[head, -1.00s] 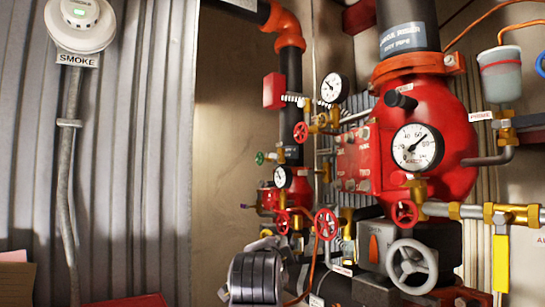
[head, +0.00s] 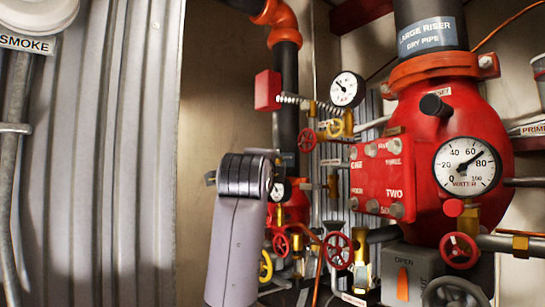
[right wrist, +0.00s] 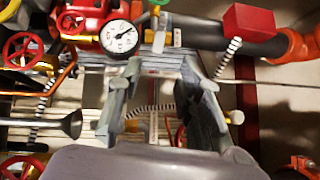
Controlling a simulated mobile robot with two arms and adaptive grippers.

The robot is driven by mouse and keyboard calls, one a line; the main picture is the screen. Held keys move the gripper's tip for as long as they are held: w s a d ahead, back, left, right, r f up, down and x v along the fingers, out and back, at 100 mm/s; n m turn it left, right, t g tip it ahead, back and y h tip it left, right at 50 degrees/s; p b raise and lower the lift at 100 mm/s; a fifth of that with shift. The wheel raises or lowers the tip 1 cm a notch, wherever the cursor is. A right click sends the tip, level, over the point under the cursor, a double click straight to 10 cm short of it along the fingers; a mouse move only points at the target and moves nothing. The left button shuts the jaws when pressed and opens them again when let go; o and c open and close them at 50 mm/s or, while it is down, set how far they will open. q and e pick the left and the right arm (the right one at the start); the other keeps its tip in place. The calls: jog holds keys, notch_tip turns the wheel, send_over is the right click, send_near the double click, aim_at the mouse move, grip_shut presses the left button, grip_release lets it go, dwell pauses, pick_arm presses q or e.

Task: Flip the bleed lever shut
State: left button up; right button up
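No part is readable as the bleed lever, so I cannot tell which one it is. My right gripper (right wrist: 162,78) is open in the right wrist view, with two grey fingers spread and pointing at the pipework. A small white gauge (right wrist: 118,37) and a green valve handle (right wrist: 156,8) lie just beyond the fingertips. Thin metal parts show between the fingers; I cannot tell if they touch. A pale yellowish knob (right wrist: 235,117) is right of the fingers. My left gripper is not in view.
The large red dry-pipe valve (head: 455,130) stands at right with a water gauge (head: 467,167). Red handwheels (head: 339,250) and a yellow handwheel (head: 265,266) crowd the lower middle. A red box (head: 267,91) sits above.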

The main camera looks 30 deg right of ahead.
jog(key=shift+p+x, duration=2.4)
jog(key=shift+x, duration=2.85)
jog(key=shift+w+a+f, duration=0.15)
jog(key=shift+w+f, duration=0.05)
jog(key=shift+s, duration=0.1)
jog(key=shift+c, duration=0.8)
jog(key=c, duration=0.4)
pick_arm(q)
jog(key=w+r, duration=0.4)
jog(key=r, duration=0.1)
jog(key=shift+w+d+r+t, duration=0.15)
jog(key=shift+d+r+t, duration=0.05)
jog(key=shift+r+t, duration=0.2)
pick_arm(e)
grip_shut()
